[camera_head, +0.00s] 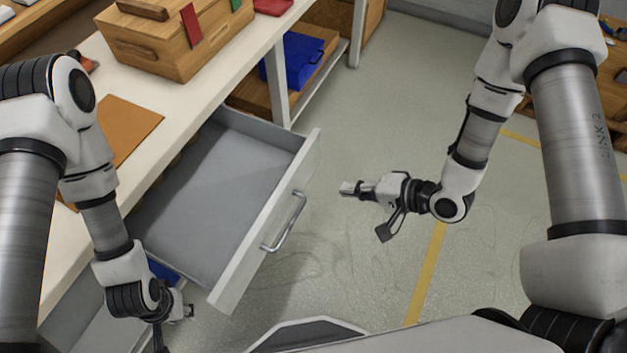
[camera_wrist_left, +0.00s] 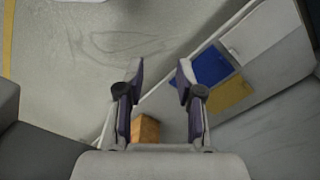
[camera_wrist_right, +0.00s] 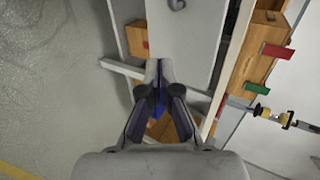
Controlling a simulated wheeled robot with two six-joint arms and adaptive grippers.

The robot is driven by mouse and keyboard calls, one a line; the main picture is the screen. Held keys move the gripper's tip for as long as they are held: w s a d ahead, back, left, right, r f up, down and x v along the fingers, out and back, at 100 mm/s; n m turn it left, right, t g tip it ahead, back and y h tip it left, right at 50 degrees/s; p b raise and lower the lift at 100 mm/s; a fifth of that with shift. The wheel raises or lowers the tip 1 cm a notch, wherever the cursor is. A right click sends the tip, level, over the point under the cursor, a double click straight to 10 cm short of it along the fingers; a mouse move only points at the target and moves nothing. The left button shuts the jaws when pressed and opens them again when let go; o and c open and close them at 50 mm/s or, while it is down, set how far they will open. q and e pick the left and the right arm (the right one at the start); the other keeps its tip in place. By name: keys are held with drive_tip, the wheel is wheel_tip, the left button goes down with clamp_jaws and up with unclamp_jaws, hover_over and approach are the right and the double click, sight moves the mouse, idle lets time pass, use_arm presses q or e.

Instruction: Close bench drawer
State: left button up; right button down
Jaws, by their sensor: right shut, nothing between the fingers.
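The bench drawer (camera_head: 223,180) stands pulled out from the white workbench (camera_head: 180,70). It is grey inside and looks empty. Its pale front panel (camera_head: 268,228) carries a metal bar handle (camera_head: 285,222); the panel also shows at the top of the right wrist view (camera_wrist_right: 185,40). My right gripper (camera_head: 346,188) is shut and empty, in front of the panel, to the right of the handle and apart from it. My left gripper (camera_head: 188,309) is low, left of the panel's near end. Its fingers are apart with nothing between them in the left wrist view (camera_wrist_left: 161,72).
A wooden box (camera_head: 180,40) and an orange-brown sheet (camera_head: 124,122) lie on the bench. A blue bin (camera_head: 298,62) sits on a lower shelf. Blue (camera_wrist_left: 200,64) and yellow (camera_wrist_left: 230,93) pieces show low beside my left gripper. Open floor lies right of the drawer.

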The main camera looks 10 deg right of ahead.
sight(303, 179)
drive_tip(key=x, duration=0.2)
drive_tip(key=r+x, duration=0.1)
drive_tip(key=x, duration=0.5)
drive_tip(key=shift+w+a+r+p, duration=0.1)
drive_tip(key=shift+w+a+p, duration=0.2)
drive_tip(key=shift+a, duration=0.15)
drive_tip(key=shift+w+a, duration=0.35)
drive_tip(key=shift+a, duration=0.1)
drive_tip(key=shift+w, duration=0.15)
